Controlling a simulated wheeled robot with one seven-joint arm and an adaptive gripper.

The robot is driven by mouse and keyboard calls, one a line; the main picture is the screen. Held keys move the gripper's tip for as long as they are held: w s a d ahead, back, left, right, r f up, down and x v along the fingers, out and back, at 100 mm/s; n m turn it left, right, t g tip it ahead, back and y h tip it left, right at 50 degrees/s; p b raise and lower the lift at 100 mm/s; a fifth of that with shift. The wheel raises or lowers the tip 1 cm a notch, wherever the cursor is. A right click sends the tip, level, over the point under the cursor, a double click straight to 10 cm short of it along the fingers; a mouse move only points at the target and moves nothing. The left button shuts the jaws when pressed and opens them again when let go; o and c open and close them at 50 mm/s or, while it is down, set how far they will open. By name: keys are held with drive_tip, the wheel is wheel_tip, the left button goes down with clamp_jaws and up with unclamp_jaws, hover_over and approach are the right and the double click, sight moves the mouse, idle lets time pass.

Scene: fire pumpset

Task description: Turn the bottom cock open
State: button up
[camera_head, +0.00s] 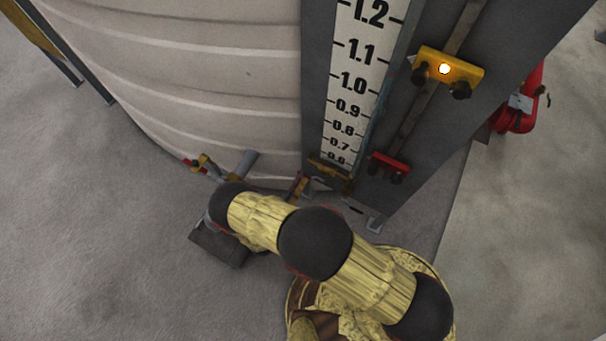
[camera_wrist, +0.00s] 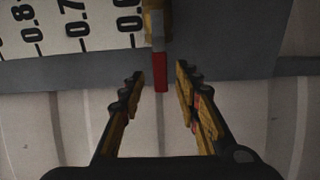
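The bottom cock shows in the wrist view as a brass-yellow body (camera_wrist: 154,25) at the top edge with a straight red handle (camera_wrist: 160,72) pointing down the picture. My gripper (camera_wrist: 160,78) is open, one finger on each side of the red handle in the picture, with clear gaps. I cannot tell whether the handle lies between the fingertips or beyond them.
The pale ribbed tank (camera_head: 190,70) stands left of the gauge. A yellow bracket (camera_head: 448,70) and a red one (camera_head: 389,166) sit on the gauge's right. Another red-tipped brass fitting (camera_head: 205,165) is low on the tank. The floor (camera_head: 90,250) at the left is clear.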

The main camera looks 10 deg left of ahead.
drive_tip(key=v, duration=0.9)
drive_tip(key=shift+d, duration=0.1)
